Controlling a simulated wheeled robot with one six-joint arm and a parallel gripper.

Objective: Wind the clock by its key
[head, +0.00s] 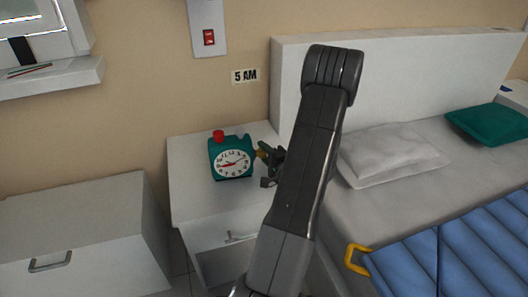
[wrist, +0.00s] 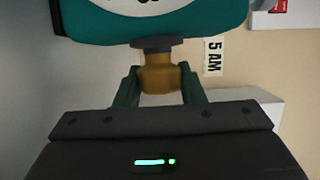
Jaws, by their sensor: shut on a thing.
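The clock (head: 231,158) is teal with a white round dial and a red button on top. It stands upright on the white nightstand (head: 190,205). Its yellow key (head: 262,153) sticks out of the side on the right. My gripper (head: 268,160) is at that side, partly hidden behind my arm. In the wrist view my gripper (wrist: 160,88) is shut on the key (wrist: 160,72), one finger on each side of it. The teal clock body (wrist: 160,27) fills the top of that view, with only part of the dial showing.
A bed with a white pillow (head: 390,153), a teal pillow (head: 490,124) and a blue quilt (head: 450,245) is at the right. A white drawer unit (head: 80,240) stands at the left.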

